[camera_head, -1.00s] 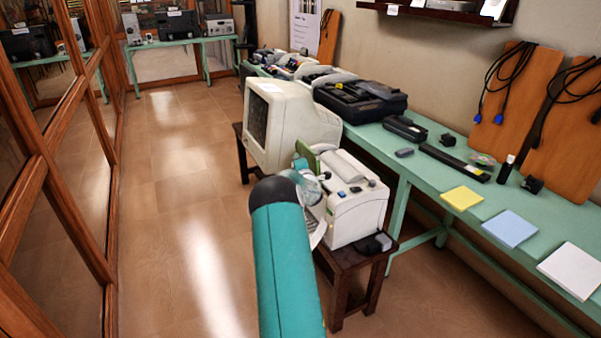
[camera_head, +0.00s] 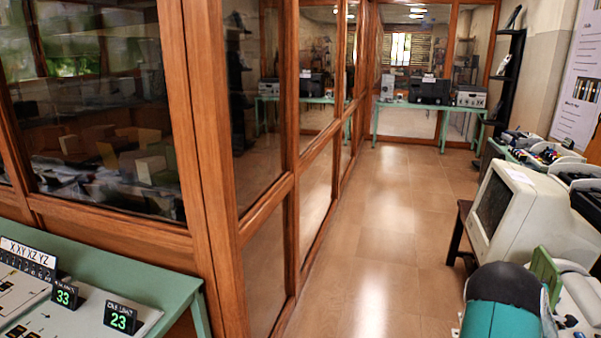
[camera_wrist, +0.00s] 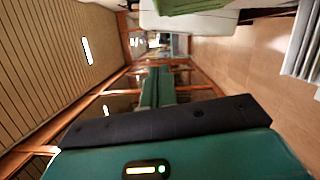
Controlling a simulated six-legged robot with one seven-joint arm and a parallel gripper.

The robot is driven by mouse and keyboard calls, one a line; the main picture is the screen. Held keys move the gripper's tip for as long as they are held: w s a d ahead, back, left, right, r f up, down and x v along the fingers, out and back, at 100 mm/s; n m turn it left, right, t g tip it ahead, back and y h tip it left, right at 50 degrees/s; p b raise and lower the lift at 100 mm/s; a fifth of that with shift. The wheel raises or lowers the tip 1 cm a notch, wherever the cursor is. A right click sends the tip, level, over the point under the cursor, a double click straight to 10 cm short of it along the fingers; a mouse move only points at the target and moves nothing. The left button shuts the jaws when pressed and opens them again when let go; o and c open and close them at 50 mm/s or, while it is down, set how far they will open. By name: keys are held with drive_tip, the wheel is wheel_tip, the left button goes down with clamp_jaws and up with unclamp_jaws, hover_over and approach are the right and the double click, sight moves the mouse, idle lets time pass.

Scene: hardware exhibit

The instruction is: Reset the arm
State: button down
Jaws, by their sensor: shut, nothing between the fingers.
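My arm's teal link (camera_head: 500,318) with a dark rounded joint shows at the bottom right of the head view, in front of the white machine. In the head view my gripper is hidden. In the wrist view the teal housing with a small lit panel and a black bar fills the bottom. My gripper (camera_wrist: 158,72) extends from the bar, its two teal fingers together with nothing between them. The wrist view is rolled sideways, with the ceiling at left and the floor at right. The fingers point along the corridor, apart from any object.
An old monitor (camera_head: 525,215), a green board (camera_head: 545,268) and a white machine (camera_head: 582,300) stand close at right. Wood-framed glass panels (camera_head: 265,200) line the left. A green desk (camera_head: 95,278) with number displays is at lower left. The corridor floor (camera_head: 385,220) is clear.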

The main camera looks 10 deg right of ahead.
drive_tip(key=w+a+r+m+g+y, duration=0.1)
drive_tip(key=w+a+r+m, duration=0.2)
drive_tip(key=a+r, duration=0.35)
drive_tip(key=w+a+r+m+g+y, duration=0.1)
drive_tip(key=w+a+r+m, duration=0.25)
drive_tip(key=a, duration=0.55)
drive_tip(key=a+r+m+y, duration=0.1)
drive_tip(key=a+r+y, duration=0.15)
drive_tip(key=a, duration=0.65)
drive_tip(key=a+r+m+y, duration=0.1)
drive_tip(key=a+r+y, duration=0.15)
drive_tip(key=a, duration=0.55)
drive_tip(key=s+a+r+m+g+y, duration=0.15)
drive_tip(key=s+a, duration=0.35)
drive_tip(key=a, duration=0.9)
drive_tip(key=s+a+f+g+y, duration=0.1)
drive_tip(key=s+a+g+y, duration=0.2)
drive_tip(key=s+a, duration=1.5)
drive_tip(key=shift+s+a+f+m+g+y, duration=0.3)
drive_tip(key=shift+s+a+f+g+y, duration=0.1)
drive_tip(key=shift+s+y, duration=0.35)
drive_tip(key=shift+d, duration=0.2)
